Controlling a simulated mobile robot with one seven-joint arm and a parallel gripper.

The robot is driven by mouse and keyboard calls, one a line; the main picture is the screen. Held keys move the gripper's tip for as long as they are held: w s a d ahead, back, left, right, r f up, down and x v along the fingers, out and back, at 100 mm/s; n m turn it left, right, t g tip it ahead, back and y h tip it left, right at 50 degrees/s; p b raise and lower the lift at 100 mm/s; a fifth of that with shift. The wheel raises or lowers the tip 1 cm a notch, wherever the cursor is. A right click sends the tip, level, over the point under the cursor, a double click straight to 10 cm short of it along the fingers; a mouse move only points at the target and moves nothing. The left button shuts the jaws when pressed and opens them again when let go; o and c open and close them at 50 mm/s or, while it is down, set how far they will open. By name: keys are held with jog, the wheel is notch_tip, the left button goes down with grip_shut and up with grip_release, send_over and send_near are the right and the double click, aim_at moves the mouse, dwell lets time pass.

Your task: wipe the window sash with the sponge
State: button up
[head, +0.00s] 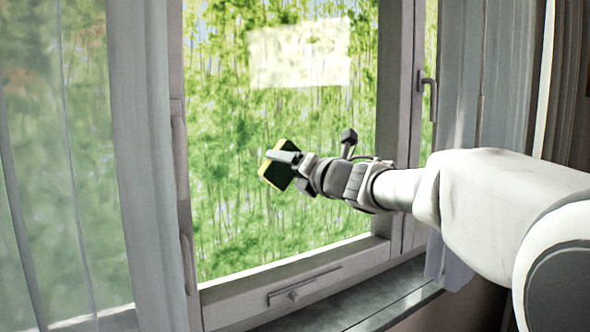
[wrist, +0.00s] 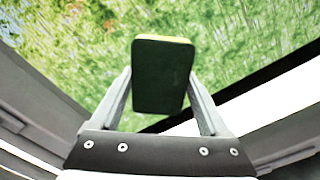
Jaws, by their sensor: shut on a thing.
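My gripper (wrist: 160,95) is shut on a sponge (wrist: 161,78), dark green with a yellow layer along its edge. In the head view the sponge (head: 276,168) is held out in front of the window pane, left of my gripper (head: 285,158). The window sash (head: 300,287) has a grey frame around a large pane. A pale rectangular patch (head: 300,53) shows on the upper part of the pane. The sponge is below and left of that patch. Whether the sponge touches the glass I cannot tell.
A grey curtain (head: 148,170) hangs at the left, with a sheer curtain beyond it. Another curtain (head: 462,80) hangs at the right. Window handles (head: 428,95) stick out from the frame. A sill (head: 345,307) runs below the sash.

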jog(key=shift+s+a+b, duration=0.35)
jog(key=shift+s+a, duration=0.35)
jog(key=shift+a, duration=0.3)
jog(key=shift+d, duration=0.15)
jog(key=shift+v, duration=2.95)
jog(key=shift+s, duration=0.1)
jog(key=shift+v, duration=1.45)
